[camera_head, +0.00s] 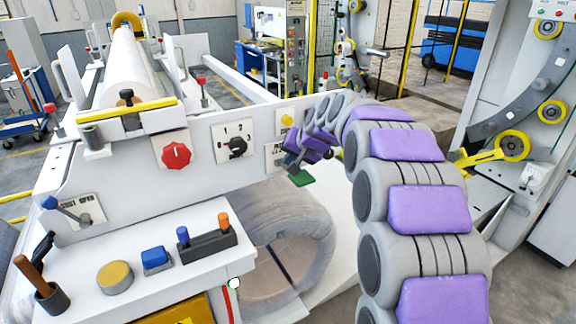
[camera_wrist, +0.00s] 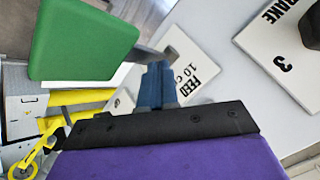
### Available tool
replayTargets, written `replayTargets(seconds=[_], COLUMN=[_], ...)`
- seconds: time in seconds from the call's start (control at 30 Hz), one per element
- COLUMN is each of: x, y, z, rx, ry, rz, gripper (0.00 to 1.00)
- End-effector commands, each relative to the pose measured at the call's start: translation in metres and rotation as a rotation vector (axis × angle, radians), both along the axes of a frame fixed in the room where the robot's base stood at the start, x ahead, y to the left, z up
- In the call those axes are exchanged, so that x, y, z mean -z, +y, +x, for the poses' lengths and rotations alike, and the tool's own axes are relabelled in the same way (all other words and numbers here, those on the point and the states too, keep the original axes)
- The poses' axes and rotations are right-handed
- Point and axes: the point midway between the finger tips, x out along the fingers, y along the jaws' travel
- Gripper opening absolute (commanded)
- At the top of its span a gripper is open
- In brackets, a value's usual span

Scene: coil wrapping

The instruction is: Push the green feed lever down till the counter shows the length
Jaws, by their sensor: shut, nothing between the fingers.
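The green feed lever (camera_head: 302,179) sticks out from the front panel of the white machine. In the wrist view its flat green paddle (camera_wrist: 85,40) is large at upper left, with a grey metal stem running right toward a plate lettered FEED (camera_wrist: 182,75). My gripper (camera_head: 291,163) is at the panel beside the lever. In the wrist view its blue fingers (camera_wrist: 158,82) are shut and empty, just below the stem in the picture. I cannot tell whether they touch it. I cannot make out a counter reading in either view.
Left of the lever, the panel (camera_head: 110,180) carries a numbered dial (camera_head: 235,146) and a red knob (camera_head: 176,153). A yellow button (camera_head: 287,117) sits above the lever. A wrapped coil (camera_head: 305,215) lies below. A yellow arm with rollers (camera_head: 510,146) stands at right.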

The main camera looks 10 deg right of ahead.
Motion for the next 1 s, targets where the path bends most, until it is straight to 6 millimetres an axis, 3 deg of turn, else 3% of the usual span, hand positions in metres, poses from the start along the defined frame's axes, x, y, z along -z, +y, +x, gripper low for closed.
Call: replayTargets(seconds=[0.6, 1.0], x=[-0.001, -0.02], y=[0.0, 0.0], z=[0.0, 0.002], rx=[0.0, 0.0], ry=[0.0, -0.002], rz=[0.0, -0.001], gripper=[0.0, 0.0])
